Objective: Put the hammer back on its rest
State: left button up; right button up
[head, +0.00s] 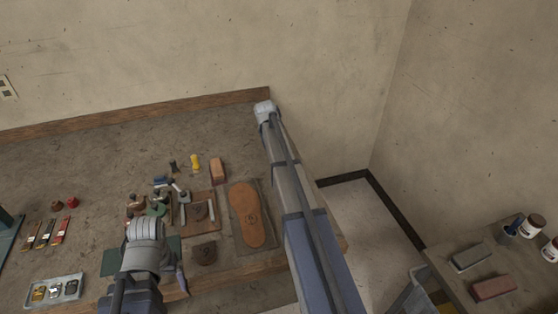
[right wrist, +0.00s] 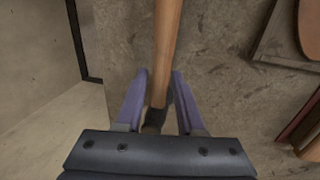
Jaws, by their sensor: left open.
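In the right wrist view, a wooden handle (right wrist: 167,40), apparently the hammer's, runs from the top edge down between the fingers of my right gripper (right wrist: 160,72). A dark part, probably its head, shows low between the fingers, partly covered by the right finger. I cannot tell if the fingers press on the handle. In the head view my right arm reaches to the bench's back right corner; its fingers and the hammer are hidden there. My left gripper (head: 181,281) is open and empty at the bench's front edge. I cannot make out the hammer's rest for sure.
The bench (head: 100,150) holds an orange-brown sole (head: 252,214) on a dark board, a reddish block (head: 217,171), several small tools, and a grey tray (head: 54,290). A side table (head: 456,284) with blocks and jars stands at right. The bench's back middle is clear.

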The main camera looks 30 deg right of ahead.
jog(key=shift+o, duration=1.2)
pick_arm(q)
jog(key=shift+r, duration=0.15)
pick_arm(e)
jog(key=shift+r, duration=0.2)
pick_arm(q)
notch_tip(320, 180, up, 12)
jog(key=p, duration=1.2)
pick_arm(e)
jog(key=v, duration=1.2)
jog(key=shift+a, duration=0.1)
jog(key=s+a+n, duration=0.1)
jog(key=s+a, duration=0.4)
jog(key=a, duration=0.5)
jog(key=s+a+n, duration=0.2)
jog(key=s+a, duration=0.3)
jog(key=a, duration=0.4)
jog(key=s+a+n+y, duration=0.1)
jog(key=s+a+n, duration=0.2)
jog(key=s+a, duration=1.2)
jog(key=s, duration=0.3)
jog(key=shift+s+a+f+n+t, duration=0.15)
jog(key=shift+a+f+n+t, duration=0.05)
jog(key=shift+a+n+t, duration=0.1)
